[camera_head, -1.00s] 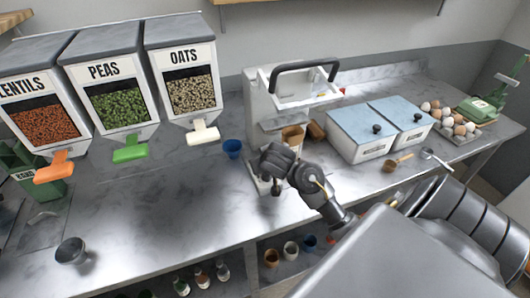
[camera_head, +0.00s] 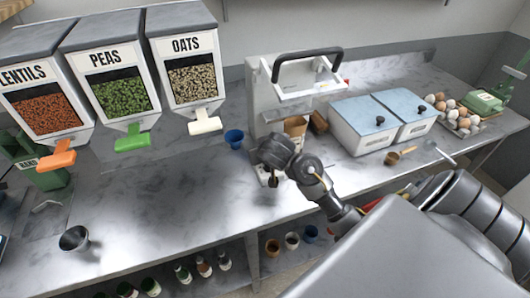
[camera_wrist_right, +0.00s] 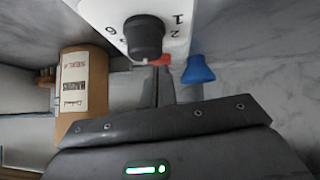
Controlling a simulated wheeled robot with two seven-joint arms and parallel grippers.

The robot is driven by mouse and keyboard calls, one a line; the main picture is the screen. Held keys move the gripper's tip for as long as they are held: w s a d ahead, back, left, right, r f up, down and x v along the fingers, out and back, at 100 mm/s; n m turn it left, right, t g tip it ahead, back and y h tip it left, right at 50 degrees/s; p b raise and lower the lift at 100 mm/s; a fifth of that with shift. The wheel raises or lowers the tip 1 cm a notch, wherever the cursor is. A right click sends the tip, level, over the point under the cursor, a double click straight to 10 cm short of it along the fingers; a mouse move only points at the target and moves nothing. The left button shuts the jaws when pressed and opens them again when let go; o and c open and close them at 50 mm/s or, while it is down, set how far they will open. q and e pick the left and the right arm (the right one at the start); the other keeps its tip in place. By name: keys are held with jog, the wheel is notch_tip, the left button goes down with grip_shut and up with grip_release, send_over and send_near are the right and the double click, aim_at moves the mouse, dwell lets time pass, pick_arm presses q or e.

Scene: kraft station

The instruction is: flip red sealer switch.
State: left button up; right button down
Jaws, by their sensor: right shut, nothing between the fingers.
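The sealer (camera_head: 262,92) is a white machine with a black bar handle (camera_head: 307,55) in the head view. In the right wrist view its white panel (camera_wrist_right: 112,12) carries a black knob (camera_wrist_right: 145,36) with printed numbers. My right gripper (camera_head: 272,183) is shut and empty at the sealer's front. In the wrist view its fingers (camera_wrist_right: 160,78) point toward the red switch; I cannot tell whether they touch it. My left gripper is out of view.
A kraft bag (camera_wrist_right: 82,92) stands by the sealer. A blue cup (camera_head: 234,139) stands to its left; it also shows in the wrist view (camera_wrist_right: 198,70). Blue-lidded bins (camera_head: 362,125) stand to the right. Dispensers (camera_head: 120,85) hang at left.

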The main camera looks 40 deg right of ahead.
jog(key=shift+r, duration=0.15)
jog(key=r+p, duration=0.4)
jog(key=p, duration=0.1)
jog(key=shift+s+d+r, duration=0.1)
jog(key=shift+d+r, duration=0.15)
jog(key=shift+d, duration=0.05)
jog(key=s+d+v, duration=0.1)
jog(key=v, duration=0.8)
jog(key=shift+s+d, duration=0.2)
jog(key=shift+f, duration=0.1)
